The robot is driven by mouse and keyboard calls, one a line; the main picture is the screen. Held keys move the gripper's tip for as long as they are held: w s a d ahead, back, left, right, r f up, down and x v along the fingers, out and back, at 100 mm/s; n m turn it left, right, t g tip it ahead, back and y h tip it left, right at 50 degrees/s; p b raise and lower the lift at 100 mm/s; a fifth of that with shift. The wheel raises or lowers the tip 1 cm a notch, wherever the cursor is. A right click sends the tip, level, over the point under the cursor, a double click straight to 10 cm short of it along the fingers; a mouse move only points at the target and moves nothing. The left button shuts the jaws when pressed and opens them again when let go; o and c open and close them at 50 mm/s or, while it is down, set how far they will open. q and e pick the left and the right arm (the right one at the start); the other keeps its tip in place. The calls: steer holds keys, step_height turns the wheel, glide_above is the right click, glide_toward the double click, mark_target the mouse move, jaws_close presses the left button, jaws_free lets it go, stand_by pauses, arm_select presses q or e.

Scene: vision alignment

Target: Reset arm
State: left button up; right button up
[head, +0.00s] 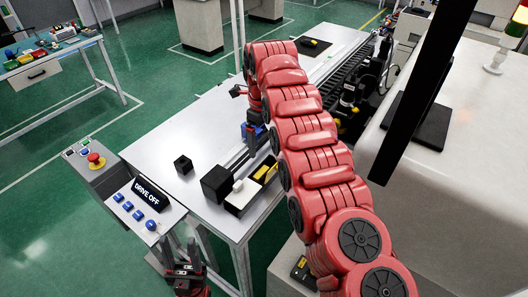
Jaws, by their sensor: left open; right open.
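My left gripper (182,250) is at the bottom left, in front of the control panel (143,207). Its two grey fingers point up and stand apart with nothing between them. My red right arm reaches from the bottom right up across the white workbench (210,118) and bends down at its far end. My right gripper (240,91) is at that far end over the bench, small and partly hidden by the arm. It is open, and I see nothing held in it.
The panel has a red emergency button (95,160), several blue buttons and a "DRIVE OFF" display (149,195). A small black cube (183,165) and a black box (217,184) stand on the bench. A white machine (470,170) is at right. Green floor (60,225) is clear at left.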

steer(key=shift+d+r, duration=0.15)
steer(key=shift+r, duration=0.05)
steer(key=shift+r, duration=0.1)
